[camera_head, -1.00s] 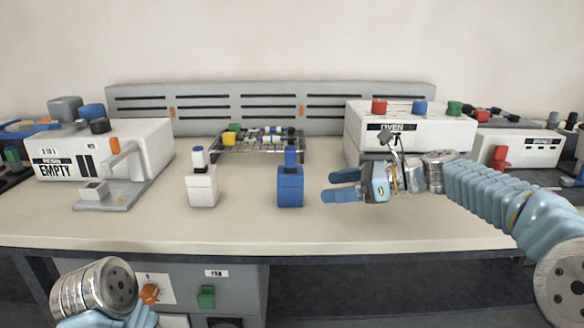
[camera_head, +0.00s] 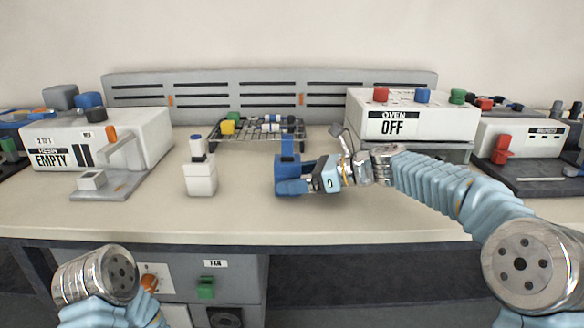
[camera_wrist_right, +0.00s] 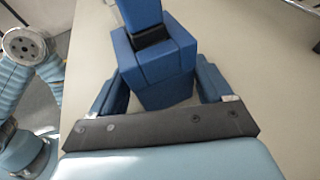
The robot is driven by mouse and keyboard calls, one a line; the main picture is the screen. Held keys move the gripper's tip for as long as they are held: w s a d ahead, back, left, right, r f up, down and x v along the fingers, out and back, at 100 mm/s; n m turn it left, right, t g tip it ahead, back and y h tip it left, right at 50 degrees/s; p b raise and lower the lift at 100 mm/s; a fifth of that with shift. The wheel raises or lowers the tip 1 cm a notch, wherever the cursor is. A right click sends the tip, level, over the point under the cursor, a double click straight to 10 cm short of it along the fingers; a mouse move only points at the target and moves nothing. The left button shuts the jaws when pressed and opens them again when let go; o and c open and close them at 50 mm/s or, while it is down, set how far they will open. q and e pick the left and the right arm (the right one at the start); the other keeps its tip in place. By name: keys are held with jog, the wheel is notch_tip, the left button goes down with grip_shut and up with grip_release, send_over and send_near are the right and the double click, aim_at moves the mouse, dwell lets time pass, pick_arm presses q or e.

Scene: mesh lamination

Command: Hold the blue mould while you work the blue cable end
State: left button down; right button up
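In the right wrist view the mould (camera_wrist_right: 165,65) sits between the spread fingers (camera_wrist_right: 160,88), with a gap beside the left finger. Contact on the right is unclear. My left gripper is out of view; only part of that arm shows.
A white mould-like block (camera_head: 200,180) with a blue top stands to the left. A wire rack (camera_head: 258,143) holds small coloured pieces behind. The resin machine (camera_head: 130,140) stands left, the oven (camera_head: 425,118) right. The front middle of the bench is clear.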

jog(key=c, duration=1.3)
jog(key=shift+o, duration=0.2)
